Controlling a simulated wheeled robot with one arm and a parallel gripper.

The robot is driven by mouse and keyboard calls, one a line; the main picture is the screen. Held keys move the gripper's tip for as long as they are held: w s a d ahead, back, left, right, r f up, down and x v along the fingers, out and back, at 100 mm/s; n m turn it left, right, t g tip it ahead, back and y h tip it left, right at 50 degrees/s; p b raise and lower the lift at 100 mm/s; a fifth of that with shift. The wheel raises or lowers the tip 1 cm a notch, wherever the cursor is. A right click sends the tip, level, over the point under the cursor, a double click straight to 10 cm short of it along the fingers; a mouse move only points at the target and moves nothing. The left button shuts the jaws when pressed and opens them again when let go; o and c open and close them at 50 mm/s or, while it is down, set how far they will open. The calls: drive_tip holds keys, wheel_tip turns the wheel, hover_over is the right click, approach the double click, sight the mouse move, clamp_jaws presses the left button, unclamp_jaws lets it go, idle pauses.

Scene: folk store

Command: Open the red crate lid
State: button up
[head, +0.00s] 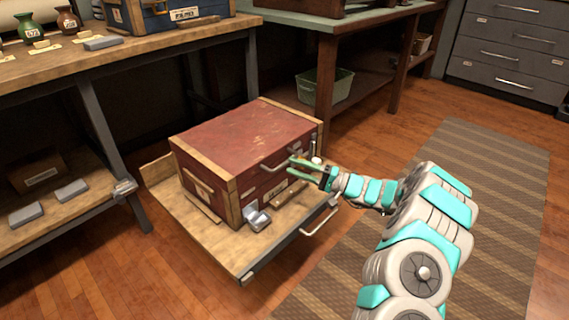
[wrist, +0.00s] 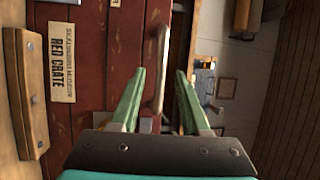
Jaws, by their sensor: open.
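The red crate (head: 245,138) with wooden edges sits on a low pull-out wooden board, its lid down. A metal bar handle (head: 280,155) runs along its front near the lid. In the wrist view the handle (wrist: 160,65) stands upright between the fingertips, farther off than they are. My gripper (head: 294,168) is open and empty at the crate's front, close to the handle; I cannot tell whether it touches. It also shows in the wrist view (wrist: 160,80). A label reading "RED CRATE" (wrist: 62,62) is on the crate's front, to the left.
The pull-out board (head: 225,238) has a metal handle (head: 320,218) on its front edge. A small metal block (head: 257,218) lies on it before the crate. A workbench (head: 130,60) stands behind left, another table (head: 330,24) behind. A striped rug (head: 440,200) covers open floor at right.

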sight(285, 163)
drive_tip(key=shift+x, duration=1.9)
drive_tip(key=shift+c, duration=0.3)
clamp_jaws()
